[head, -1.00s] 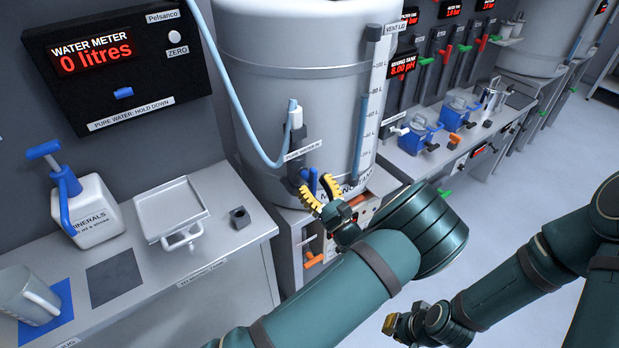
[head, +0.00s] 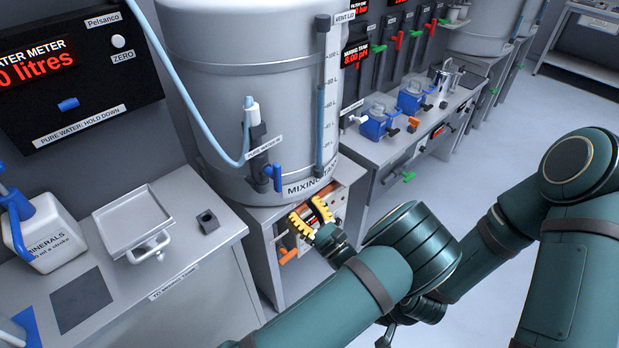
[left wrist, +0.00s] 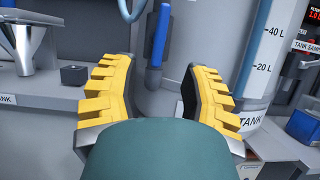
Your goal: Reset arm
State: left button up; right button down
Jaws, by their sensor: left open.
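My left gripper (head: 311,217) is open and empty, in front of the cabinet under the mixing tank (head: 245,85). In the left wrist view its yellow fingers (left wrist: 158,95) stand wide apart with nothing between them. A blue handle (left wrist: 160,35) on the tank shows beyond the gap; it is also in the head view (head: 277,178). My right arm comes in from the right, and its gripper (head: 392,334) is mostly hidden behind my left arm at the lower edge, so its jaws cannot be made out.
A bench at left holds a square weighing pan (head: 131,219), a minerals jug (head: 40,236) and a small dark block (head: 208,222). The pure water meter box (head: 75,80) hangs above. A bench with blue-based pots (head: 378,122) stands behind. Grey floor (head: 560,110) is open at right.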

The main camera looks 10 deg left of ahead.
pick_arm(q)
jog(key=s+a+f+n+g+h, duration=0.3)
jog(key=s+a+f+n+g, duration=0.25)
jog(key=s+f+g, duration=0.25)
jog(key=s+a+f+n+g+h, duration=0.4)
jog(key=s+a+f+g, duration=0.2)
jog(key=s+f+g, duration=0.25)
jog(key=s+d+f+n+g+h+b, duration=0.1)
jog(key=s+d+f+n+g+h, duration=0.25)
jog(key=s+d+n+h, duration=0.45)
jog(key=w+d+r+n+t+h, duration=0.2)
jog(key=w+n+t+h, duration=0.4)
jog(key=n, duration=0.4)
jog(key=shift+w+d+r+t, duration=0.15)
jog(key=shift+w+r+t, duration=0.3)
jog(key=shift+w+t, duration=0.55)
